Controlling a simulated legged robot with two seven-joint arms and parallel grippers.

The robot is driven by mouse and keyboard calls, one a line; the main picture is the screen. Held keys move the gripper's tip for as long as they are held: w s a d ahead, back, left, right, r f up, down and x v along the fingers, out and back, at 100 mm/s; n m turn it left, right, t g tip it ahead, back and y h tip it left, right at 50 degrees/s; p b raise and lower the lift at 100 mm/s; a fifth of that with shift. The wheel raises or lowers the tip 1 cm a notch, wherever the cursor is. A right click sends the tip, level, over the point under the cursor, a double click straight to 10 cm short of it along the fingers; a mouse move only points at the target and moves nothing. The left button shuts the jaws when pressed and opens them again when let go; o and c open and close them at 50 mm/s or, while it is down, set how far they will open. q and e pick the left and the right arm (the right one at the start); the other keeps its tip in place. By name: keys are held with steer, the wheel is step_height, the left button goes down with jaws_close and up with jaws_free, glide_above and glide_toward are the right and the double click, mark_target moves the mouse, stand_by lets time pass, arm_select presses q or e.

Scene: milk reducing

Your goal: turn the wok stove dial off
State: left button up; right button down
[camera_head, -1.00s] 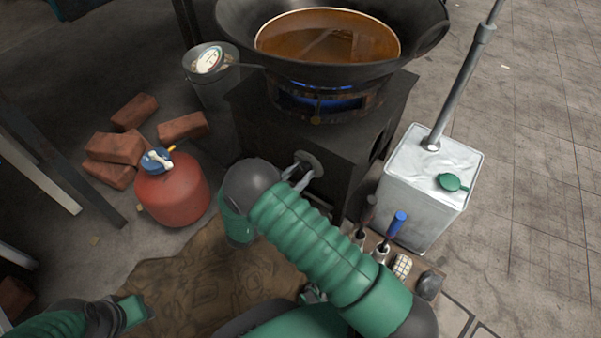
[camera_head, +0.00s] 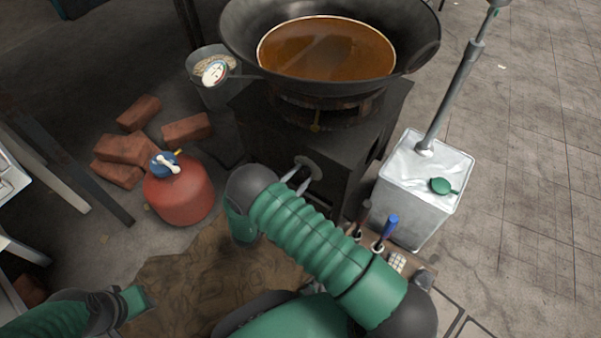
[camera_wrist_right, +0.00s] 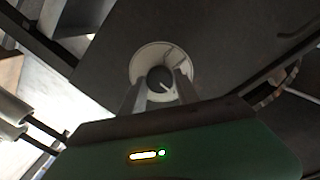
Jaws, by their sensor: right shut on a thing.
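The wok stove (camera_head: 290,150) is a dark box with a black wok (camera_head: 408,62) of brown liquid on top. No blue flame shows at the burner (camera_head: 330,112). The round grey dial (camera_head: 306,165) is on its front face. My right gripper (camera_head: 297,181) reaches the dial and is shut on it. In the right wrist view the dial (camera_wrist_right: 158,62) shows a pale disc with a dark centre, and the right gripper's fingers (camera_wrist_right: 160,88) are on either side of that centre. My left gripper (camera_head: 142,302) is only partly seen at the lower left, its fingers not clear.
A red gas cylinder (camera_head: 180,198) and bricks (camera_head: 125,148) lie left of the stove. A metal can (camera_head: 412,208) with a green cap stands to its right. Blue-handled tools (camera_head: 386,230) stand in front of the can. Brown cardboard (camera_head: 200,275) covers the floor below.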

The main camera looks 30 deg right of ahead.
steer(key=shift+s+m, duration=0.15)
steer(key=shift+m, duration=0.35)
steer(key=c, duration=0.9)
jaws_free()
